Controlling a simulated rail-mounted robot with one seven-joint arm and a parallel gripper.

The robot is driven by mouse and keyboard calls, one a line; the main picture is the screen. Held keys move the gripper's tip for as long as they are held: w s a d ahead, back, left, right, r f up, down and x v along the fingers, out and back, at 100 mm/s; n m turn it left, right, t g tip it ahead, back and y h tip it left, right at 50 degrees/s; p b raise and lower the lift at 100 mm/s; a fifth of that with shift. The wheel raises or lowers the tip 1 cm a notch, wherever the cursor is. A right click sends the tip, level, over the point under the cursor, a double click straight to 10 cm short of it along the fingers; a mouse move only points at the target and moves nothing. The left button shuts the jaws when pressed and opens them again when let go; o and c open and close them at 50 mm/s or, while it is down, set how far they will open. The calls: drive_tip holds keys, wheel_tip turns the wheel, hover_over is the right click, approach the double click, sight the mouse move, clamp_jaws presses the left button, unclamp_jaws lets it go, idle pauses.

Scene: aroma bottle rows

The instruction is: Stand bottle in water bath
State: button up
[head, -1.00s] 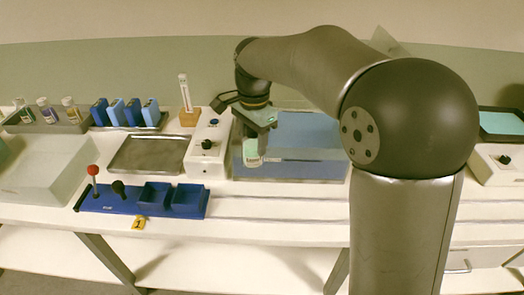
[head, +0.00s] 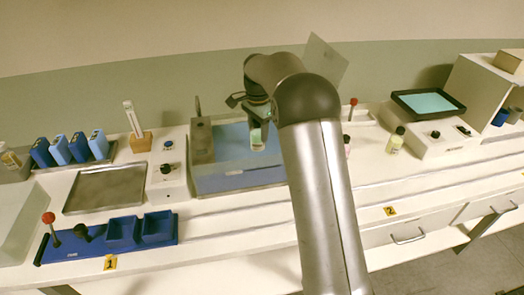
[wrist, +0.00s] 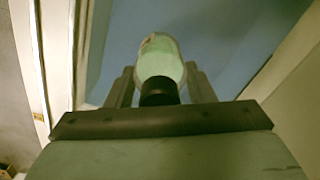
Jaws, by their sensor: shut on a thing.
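The water bath (head: 240,183) is a clear-walled tank with blue water, near the middle of the bench in the head view. Its blue interior fills much of the wrist view (wrist: 225,40). My gripper (head: 258,118) is over the bath and shut on a bottle. The bottle (head: 257,138) is pale green with a light label and hangs below the fingers, roughly upright. In the wrist view the bottle (wrist: 160,60) shows its dark cap between my gripper's two fingers (wrist: 160,90). I cannot tell whether its base touches the water or the bath floor.
A control box (head: 168,165) with knobs adjoins the bath's left side. A grey post (head: 202,140) stands at its left end. A thermometer in a wooden block (head: 138,142), an empty metal tray (head: 105,188) and a blue rack (head: 125,232) are further left. Another bottle (head: 395,141) stands right.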

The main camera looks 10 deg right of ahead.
sight(258, 147)
drive_tip(key=shift+a+f+p, duration=0.15)
drive_tip(key=shift+f+p, duration=0.2)
drive_tip(key=shift+f, duration=3.25)
drive_tip(key=shift+f, duration=0.15)
drive_tip(key=o, duration=1.1)
